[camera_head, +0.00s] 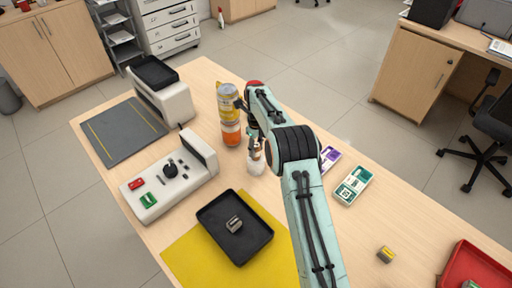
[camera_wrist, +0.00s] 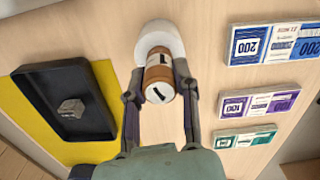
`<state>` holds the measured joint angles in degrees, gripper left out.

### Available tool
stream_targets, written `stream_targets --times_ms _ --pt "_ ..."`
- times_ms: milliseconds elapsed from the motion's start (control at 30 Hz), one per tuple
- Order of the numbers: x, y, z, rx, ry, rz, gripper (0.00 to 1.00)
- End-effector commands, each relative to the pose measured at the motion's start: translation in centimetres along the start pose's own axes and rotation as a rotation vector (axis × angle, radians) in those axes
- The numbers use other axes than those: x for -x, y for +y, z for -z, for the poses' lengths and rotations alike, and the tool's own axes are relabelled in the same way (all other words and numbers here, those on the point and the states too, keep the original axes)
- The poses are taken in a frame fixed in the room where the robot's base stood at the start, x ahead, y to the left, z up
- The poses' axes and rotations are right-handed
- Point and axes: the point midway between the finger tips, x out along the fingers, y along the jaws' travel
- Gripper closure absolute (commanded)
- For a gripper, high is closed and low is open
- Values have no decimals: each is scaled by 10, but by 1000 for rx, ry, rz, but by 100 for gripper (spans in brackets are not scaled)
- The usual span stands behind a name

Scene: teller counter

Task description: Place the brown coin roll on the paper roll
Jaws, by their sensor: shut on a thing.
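The brown coin roll (camera_wrist: 158,72) is between the two fingers of my gripper (camera_wrist: 159,82) in the wrist view, its end with a black mark facing the camera. The white paper roll (camera_wrist: 171,37) shows just beyond it, partly covered by it. In the head view the paper roll (camera_head: 257,165) stands on the counter below my gripper (camera_head: 257,142), to the right of an orange can. The coin roll is mostly hidden by my arm there. I cannot tell whether the two rolls touch.
A yellow can (camera_head: 229,97) and an orange can (camera_head: 231,133) stand close to the left of my gripper. A black tray (camera_head: 210,218) with a grey block lies on a yellow mat (camera_head: 188,262). Banknote bundles (camera_head: 353,186) lie to the right. A red tray (camera_head: 462,264) is at lower right.

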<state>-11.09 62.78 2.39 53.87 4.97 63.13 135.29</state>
Motion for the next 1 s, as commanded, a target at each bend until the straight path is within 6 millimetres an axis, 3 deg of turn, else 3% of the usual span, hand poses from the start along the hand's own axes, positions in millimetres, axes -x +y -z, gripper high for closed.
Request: stream_targets --times_ms 200,233,300,667,767,1000 --pt "-3 0 0 1 -1 0 100" --pt "-3 0 0 1 -1 0 63" --pt "-2 0 0 1 -1 0 46" --pt "3 0 0 0 -1 1 46" --pt "17 0 -1 0 -3 2 46" --pt "73 0 -1 0 -4 3 46"
